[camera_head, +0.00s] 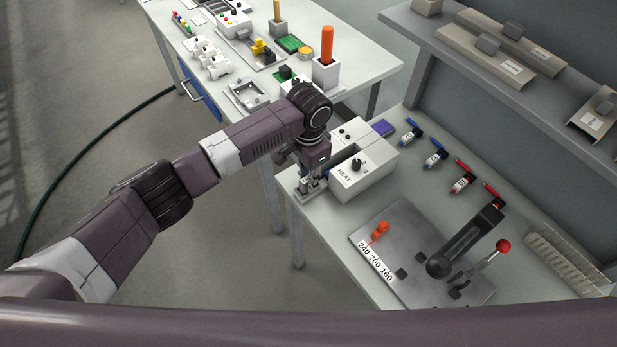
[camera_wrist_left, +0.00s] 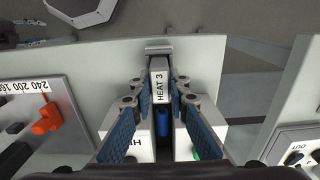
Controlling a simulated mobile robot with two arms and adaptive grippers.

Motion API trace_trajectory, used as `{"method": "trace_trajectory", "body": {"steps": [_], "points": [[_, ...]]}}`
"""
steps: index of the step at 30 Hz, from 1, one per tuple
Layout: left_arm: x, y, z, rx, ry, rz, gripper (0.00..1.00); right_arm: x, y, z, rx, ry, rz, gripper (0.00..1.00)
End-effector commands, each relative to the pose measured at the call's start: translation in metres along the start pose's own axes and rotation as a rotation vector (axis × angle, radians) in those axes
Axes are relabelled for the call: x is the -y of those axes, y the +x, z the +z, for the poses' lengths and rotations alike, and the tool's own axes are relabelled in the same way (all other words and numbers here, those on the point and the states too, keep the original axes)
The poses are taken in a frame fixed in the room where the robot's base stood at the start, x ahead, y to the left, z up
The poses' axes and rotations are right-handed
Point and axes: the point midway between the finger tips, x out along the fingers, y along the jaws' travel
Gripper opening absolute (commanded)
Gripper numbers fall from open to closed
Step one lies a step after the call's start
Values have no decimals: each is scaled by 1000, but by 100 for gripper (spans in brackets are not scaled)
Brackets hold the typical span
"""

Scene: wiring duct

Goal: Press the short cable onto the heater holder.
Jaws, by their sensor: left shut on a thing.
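My left gripper (camera_head: 312,190) points down at the front left end of the white box marked HEAT (camera_head: 364,175). In the left wrist view, its fingers (camera_wrist_left: 160,88) stand on both sides of a narrow pale part labelled HEAT 3 (camera_wrist_left: 160,86) and are shut on it. A blue piece (camera_wrist_left: 163,123) shows in the dark slot of the box, close to this part. I cannot tell whether the labelled part is the short cable or the heater holder, or whether it is seated.
A metal plate with an orange piece (camera_head: 379,230) and a red-knobbed lever (camera_head: 503,246) lies right of the box. Several blue and red parts (camera_head: 461,183) lie behind it. A second table (camera_head: 370,66) with an orange-handled tool (camera_head: 327,47) stands behind. A shelf (camera_head: 530,90) overhangs the right.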

Motion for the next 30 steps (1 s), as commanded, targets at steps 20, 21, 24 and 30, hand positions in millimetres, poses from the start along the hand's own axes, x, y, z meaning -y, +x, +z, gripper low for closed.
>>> {"method": "trace_trajectory", "body": {"steps": [20,21,24,30], "points": [[0,6,0,1,0,0,36,-2,3,1,1,-1,2,40],[0,5,0,0,0,0,36,-3,3,2,2,-2,3,40],[0,-3,-1,-3,0,0,36,-2,3,2,2,-1,3,40],[1,-40,-1,-4,1,-2,36,-1,3,1,1,-1,1,40]]}}
